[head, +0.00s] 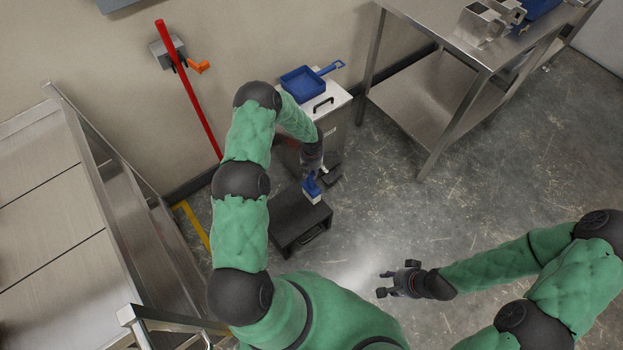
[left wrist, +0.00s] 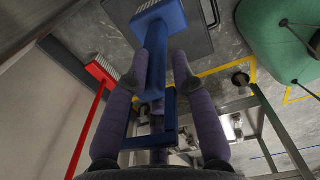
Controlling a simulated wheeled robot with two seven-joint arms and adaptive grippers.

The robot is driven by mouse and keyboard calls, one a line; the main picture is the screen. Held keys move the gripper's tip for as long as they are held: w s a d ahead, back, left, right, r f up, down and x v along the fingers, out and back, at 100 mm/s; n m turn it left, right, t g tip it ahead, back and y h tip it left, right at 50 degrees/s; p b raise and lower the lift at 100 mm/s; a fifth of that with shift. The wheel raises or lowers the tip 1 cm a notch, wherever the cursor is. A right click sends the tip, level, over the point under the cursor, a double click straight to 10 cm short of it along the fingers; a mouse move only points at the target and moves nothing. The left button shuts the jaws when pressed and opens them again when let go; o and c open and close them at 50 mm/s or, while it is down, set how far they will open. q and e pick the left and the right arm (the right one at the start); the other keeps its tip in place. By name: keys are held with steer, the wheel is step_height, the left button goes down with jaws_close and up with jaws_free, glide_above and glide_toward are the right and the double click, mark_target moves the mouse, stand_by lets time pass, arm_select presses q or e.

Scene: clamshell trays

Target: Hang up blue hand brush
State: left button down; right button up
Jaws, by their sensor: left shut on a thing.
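The blue hand brush (head: 311,187) has pale bristles and is at my left gripper (head: 322,182), over the dark box. In the left wrist view the brush (left wrist: 157,50) lies lengthwise between the two fingers of the left gripper (left wrist: 158,75), its head at the top and its framed handle end nearer the camera. The left gripper is shut on the brush. A wall holder (head: 167,48) carries a red-handled tool (head: 190,92) and has an orange clip (head: 199,67) at its right. My right gripper (head: 385,284) is open and empty above the floor.
A blue dustpan (head: 302,83) lies on a grey bin (head: 335,105) by the wall. The dark box (head: 288,228) stands on the floor. A steel table (head: 450,40) is at the right, steel shelving (head: 110,165) at the left. The middle floor is clear.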

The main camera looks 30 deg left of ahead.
mark_target(312, 184)
arm_select(q)
steer(key=shift+f+b, duration=2.15)
steer(key=shift+f, duration=2.6)
steer(key=shift+f, duration=0.2)
steer(key=c, duration=1)
jaws_free()
steer(key=shift+c, duration=0.2)
